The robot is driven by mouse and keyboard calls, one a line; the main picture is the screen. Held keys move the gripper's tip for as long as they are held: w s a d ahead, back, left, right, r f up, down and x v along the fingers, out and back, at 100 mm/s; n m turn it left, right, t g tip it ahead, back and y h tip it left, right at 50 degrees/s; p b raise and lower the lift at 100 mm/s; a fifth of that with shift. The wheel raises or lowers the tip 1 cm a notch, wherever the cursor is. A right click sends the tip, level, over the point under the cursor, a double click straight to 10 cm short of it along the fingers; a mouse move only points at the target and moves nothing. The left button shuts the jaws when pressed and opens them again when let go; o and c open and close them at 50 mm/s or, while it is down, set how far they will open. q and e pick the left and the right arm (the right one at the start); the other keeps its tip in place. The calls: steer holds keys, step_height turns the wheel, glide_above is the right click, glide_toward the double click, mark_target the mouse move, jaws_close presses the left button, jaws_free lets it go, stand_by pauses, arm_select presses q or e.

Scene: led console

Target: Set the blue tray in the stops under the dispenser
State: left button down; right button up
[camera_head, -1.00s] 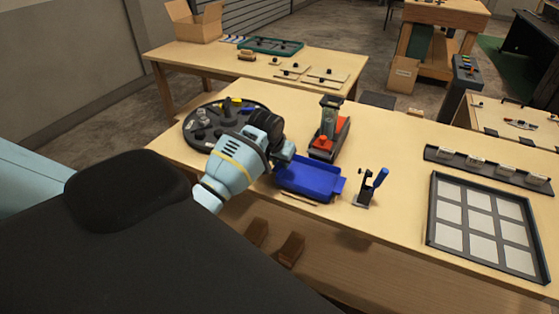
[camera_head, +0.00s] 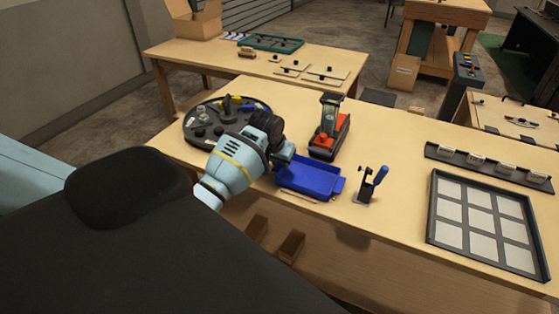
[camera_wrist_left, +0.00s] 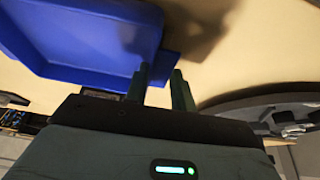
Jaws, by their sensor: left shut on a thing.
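The blue tray (camera_head: 310,180) is a shallow open box with a tab at each end, near the front edge of the workbench. My left gripper (camera_head: 283,158) is shut on the tray's left end. In the left wrist view, the fingers of the left gripper (camera_wrist_left: 162,88) close around the tab of the blue tray (camera_wrist_left: 90,35). The tray looks level and empty; I cannot tell how far it is above the bench. The black and red dispenser (camera_head: 329,122) stands just behind the tray. I cannot make out the stops clearly. My right gripper is not in view.
A round dark turntable (camera_head: 200,120) with small parts stands left, behind my left arm. A small clamp with a blue handle (camera_head: 378,177) stands right of the tray. Further right are a framed panel grid (camera_head: 432,215) and a dark rack (camera_head: 470,163). Bare bench lies between.

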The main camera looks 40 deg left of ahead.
arm_select(q)
steer(key=shift+f, duration=0.1)
stand_by(0.3)
steer(key=c, duration=1.1)
jaws_free()
steer(key=v, duration=0.7)
steer(key=shift+s+r, duration=0.25)
steer(key=shift+r, duration=0.1)
